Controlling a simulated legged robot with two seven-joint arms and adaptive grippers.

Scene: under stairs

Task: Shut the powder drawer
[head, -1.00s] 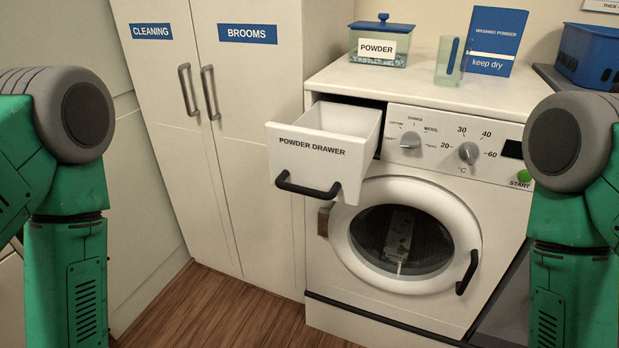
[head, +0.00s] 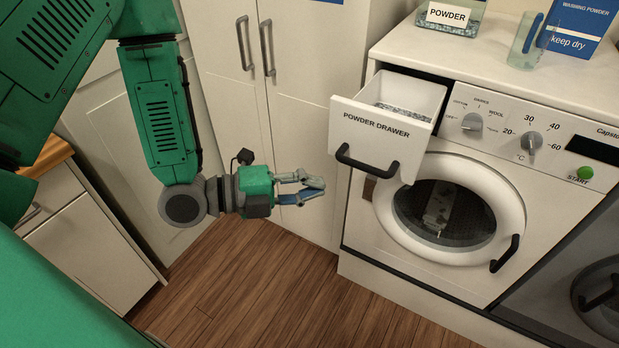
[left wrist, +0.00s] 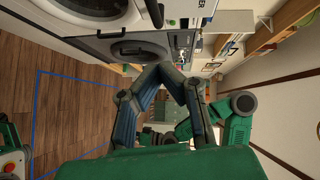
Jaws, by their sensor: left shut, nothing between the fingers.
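The powder drawer (head: 376,126) is pulled out from the upper left of the white washing machine (head: 440,255) in the head view. It has a black bar handle (head: 366,160) on its front, and grey-white powder shows inside. My left gripper (head: 318,187) is in front of the cupboard doors, left of the drawer front and a little lower than its handle, apart from it. Its fingers are shut and empty. In the left wrist view the two fingers (left wrist: 163,75) come together at their tips. My right gripper is not in view.
The washer's round door (head: 449,207) is closed below the drawer. A powder box (head: 449,18), a clear cup (head: 527,40) and a blue washing powder packet (head: 575,28) stand on top. Tall cupboard doors (head: 305,120) with handles are behind my gripper. The wooden floor (head: 270,290) is clear.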

